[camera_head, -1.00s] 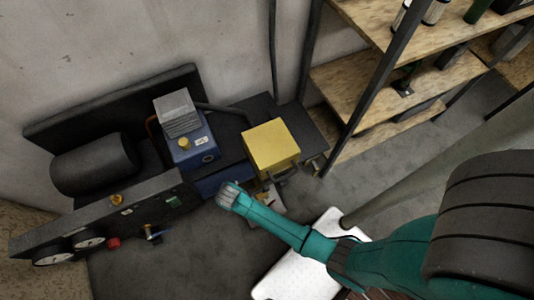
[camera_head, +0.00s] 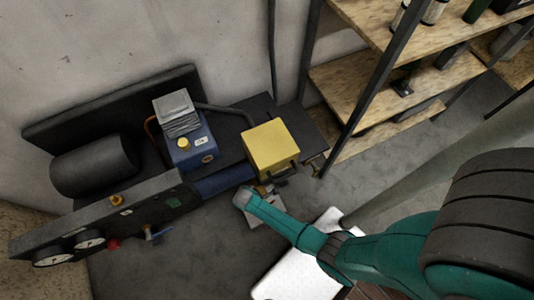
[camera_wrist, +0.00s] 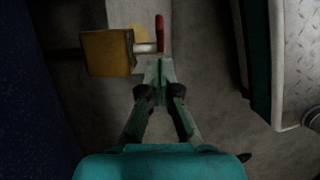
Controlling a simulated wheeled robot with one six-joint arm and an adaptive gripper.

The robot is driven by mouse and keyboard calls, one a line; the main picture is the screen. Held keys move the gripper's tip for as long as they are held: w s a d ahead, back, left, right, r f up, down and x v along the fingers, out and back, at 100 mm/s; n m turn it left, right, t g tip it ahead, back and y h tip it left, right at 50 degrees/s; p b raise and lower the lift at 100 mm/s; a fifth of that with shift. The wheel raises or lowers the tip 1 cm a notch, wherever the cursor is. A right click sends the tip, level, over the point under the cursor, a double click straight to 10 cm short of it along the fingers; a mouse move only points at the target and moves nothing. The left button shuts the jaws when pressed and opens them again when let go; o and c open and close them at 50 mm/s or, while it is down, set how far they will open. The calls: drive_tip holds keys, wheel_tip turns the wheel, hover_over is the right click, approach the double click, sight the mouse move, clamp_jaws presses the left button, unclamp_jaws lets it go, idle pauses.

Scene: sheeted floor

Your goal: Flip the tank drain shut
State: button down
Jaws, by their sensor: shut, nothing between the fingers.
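The tank drain shows in the wrist view as a yellow block (camera_wrist: 108,52) with a pale stem and a red lever (camera_wrist: 160,33) at its right end. The lever lies along the picture's vertical, its lower end close to my fingertips. My gripper (camera_wrist: 160,70) is shut and empty, its tips just below the stem and lever. I cannot tell whether they touch. In the head view my wrist is below the yellow box (camera_head: 270,150), in front of the blue tank (camera_head: 225,180); my forearm partly hides the area, and the drain is not clear there.
A dark panel carries gauges (camera_head: 89,239), a red knob (camera_head: 114,244) and a blue-handled valve (camera_head: 157,234) at left. A blue unit (camera_head: 190,147) stands behind. Wooden shelving (camera_head: 385,90) is at right. A pale plate edge (camera_wrist: 302,60) runs along the right in the wrist view.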

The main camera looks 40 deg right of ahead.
drive_tip(key=shift+s+d+f, duration=0.15)
drive_tip(key=shift+d+f, duration=0.1)
drive_tip(key=shift+d, duration=0.2)
drive_tip(key=shift+s+d+f, duration=0.1)
drive_tip(key=shift+d+f, duration=0.15)
drive_tip(key=shift+d, duration=0.2)
drive_tip(key=shift+d, duration=0.1)
drive_tip(key=shift+s+d, duration=0.15)
drive_tip(key=shift+d, duration=0.25)
drive_tip(key=shift+a, duration=0.1)
drive_tip(key=shift+w+a+r, duration=0.2)
drive_tip(key=shift+a+r, duration=0.05)
drive_tip(key=v, duration=1.2)
drive_tip(key=shift+a, duration=0.45)
